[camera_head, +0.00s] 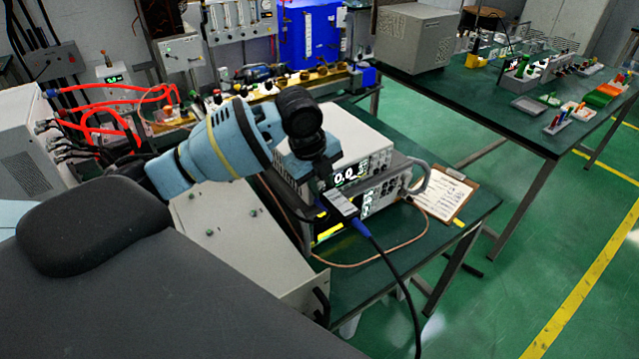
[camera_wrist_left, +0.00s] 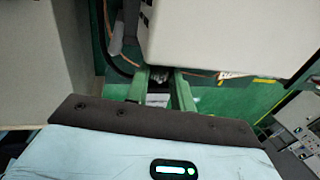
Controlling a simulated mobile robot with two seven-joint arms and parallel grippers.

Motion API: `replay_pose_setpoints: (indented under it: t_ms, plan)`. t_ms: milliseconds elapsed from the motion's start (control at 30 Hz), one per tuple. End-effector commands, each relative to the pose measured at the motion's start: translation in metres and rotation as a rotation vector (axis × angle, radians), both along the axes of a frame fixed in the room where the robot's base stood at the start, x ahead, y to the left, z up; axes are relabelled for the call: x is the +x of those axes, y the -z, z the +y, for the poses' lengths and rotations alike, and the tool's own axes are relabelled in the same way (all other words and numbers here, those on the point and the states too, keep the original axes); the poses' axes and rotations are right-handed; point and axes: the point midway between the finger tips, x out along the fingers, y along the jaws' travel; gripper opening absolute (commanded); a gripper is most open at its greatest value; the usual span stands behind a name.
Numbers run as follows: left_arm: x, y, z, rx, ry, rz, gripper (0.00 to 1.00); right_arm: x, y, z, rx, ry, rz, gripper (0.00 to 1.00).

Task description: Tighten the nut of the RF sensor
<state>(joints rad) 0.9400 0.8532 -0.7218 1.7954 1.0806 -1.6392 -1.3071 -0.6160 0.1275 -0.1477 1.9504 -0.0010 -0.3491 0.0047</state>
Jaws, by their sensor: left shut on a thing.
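The RF sensor (camera_head: 342,204) is a small grey block with a blue cable end, in front of the stacked instruments in the head view. My left gripper (camera_head: 324,180) reaches down over its upper end from the left. In the left wrist view, the two green fingers of my left gripper (camera_wrist_left: 159,82) are shut on a small silvery part, which appears to be the sensor's nut (camera_wrist_left: 158,85). The gripper and wrist hide the nut in the head view. My right gripper is not in view.
The upper instrument (camera_head: 352,133) has a lit display and stands close beside my left gripper. A thin brown cable (camera_head: 350,264) loops over the green bench. A clipboard (camera_head: 444,195) lies to the right. A black cable (camera_head: 396,280) hangs from the sensor over the bench edge.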

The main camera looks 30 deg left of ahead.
Motion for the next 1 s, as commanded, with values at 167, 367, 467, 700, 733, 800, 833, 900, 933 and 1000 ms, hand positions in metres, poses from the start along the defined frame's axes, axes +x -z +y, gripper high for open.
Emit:
replay_pose_setpoints:
  t_ms: [167, 367, 467, 700, 733, 800, 833, 900, 933, 1000]
  plan:
    - [0.005, -0.002, -0.003, 0.063, 0.000, 0.152, 0.01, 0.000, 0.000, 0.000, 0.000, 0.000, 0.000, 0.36]
    - [0.009, -0.003, -0.003, 0.132, -0.002, 0.314, 0.01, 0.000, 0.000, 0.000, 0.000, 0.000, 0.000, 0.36]
    - [0.010, -0.002, -0.004, 0.158, -0.002, 0.376, 0.01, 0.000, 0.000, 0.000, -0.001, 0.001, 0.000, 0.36]
    - [0.012, -0.002, -0.004, 0.202, -0.005, 0.482, 0.01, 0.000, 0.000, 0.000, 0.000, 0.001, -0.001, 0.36]
    - [0.012, -0.001, -0.004, 0.207, -0.004, 0.492, 0.01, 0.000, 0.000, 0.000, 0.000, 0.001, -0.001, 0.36]
    - [0.013, -0.001, -0.004, 0.215, -0.004, 0.512, 0.01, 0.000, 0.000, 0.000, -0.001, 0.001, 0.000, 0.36]
    - [0.013, -0.001, -0.005, 0.217, -0.002, 0.519, 0.01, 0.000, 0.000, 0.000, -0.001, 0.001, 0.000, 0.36]
    - [0.013, -0.001, -0.005, 0.221, -0.002, 0.533, 0.01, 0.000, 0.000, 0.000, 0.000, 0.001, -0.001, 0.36]
    - [0.013, -0.001, -0.005, 0.223, -0.002, 0.536, 0.01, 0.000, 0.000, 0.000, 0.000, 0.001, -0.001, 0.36]
    - [0.013, 0.000, -0.005, 0.228, -0.002, 0.545, 0.01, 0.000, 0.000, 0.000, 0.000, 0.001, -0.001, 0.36]
